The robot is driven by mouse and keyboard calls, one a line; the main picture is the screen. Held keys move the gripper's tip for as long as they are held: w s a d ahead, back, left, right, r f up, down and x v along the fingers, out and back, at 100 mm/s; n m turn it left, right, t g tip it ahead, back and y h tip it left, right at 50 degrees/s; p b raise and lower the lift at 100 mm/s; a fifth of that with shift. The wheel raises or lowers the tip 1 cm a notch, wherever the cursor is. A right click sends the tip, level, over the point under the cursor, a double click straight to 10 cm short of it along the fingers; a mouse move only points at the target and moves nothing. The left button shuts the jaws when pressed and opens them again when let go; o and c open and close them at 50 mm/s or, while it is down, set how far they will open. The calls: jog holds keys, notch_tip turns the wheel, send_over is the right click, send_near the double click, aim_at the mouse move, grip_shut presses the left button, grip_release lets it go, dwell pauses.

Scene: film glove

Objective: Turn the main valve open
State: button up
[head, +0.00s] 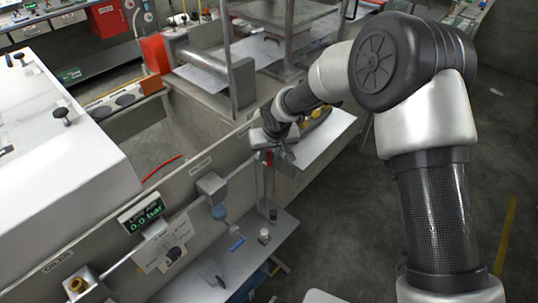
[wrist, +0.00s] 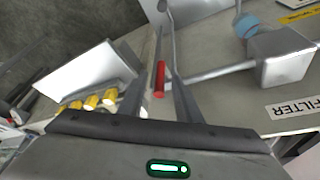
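A small red handle (wrist: 160,78), which looks like the main valve's lever, stands between my fingers in the wrist view. A grey pipe (wrist: 220,72) runs from near it to the filter housing. In the head view, a bit of red (head: 268,158) shows just below my gripper (head: 280,150) at the panel's far end. My gripper (wrist: 164,60) looks open, its fingers on either side of the handle; I cannot tell whether either touches it. The valve body is mostly hidden by my gripper. The line-air display (head: 145,213) reads 0.0 bar.
The filter housing (head: 211,184) with its blue bowl (head: 219,211) sits on the panel beside the valve. A lower shelf (head: 245,258) holds small items. Yellow rolls (wrist: 91,102) and a white sheet (head: 322,138) are close to my gripper. Floor at the right is clear.

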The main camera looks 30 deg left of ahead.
jog(key=shift+x, duration=0.85)
jog(key=shift+c, duration=0.4)
grip_shut()
jog(key=shift+f+b, duration=0.2)
jog(key=shift+b, duration=0.35)
